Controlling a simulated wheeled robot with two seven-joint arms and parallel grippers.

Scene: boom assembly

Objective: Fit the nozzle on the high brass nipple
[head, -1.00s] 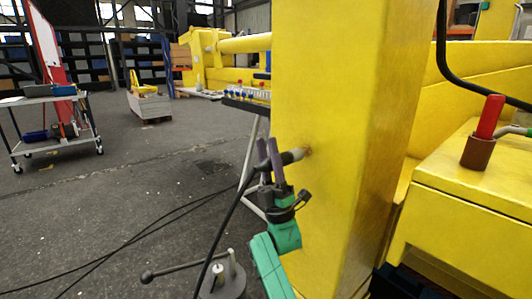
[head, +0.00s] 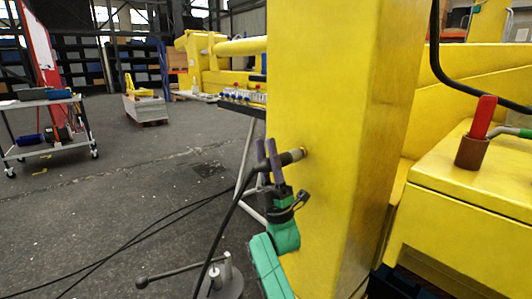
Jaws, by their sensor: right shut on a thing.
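My right gripper (head: 266,150), with purple fingers on a green and black wrist, is shut on the dark nozzle (head: 285,160) at the end of a black hose (head: 229,215). The nozzle points right, and its greyish tip is at the front face of the yellow boom column (head: 330,90). Only a small brownish trace of the brass nipple (head: 304,151) shows at the tip. I cannot tell how far the nozzle sits on it. My left gripper is out of view.
A red-handled part in a brown holder (head: 472,152) stands on the yellow body at right. A grey round base with a lever (head: 222,280) is at the bottom. Cables lie on the floor, and a wheeled cart (head: 45,125) stands at far left.

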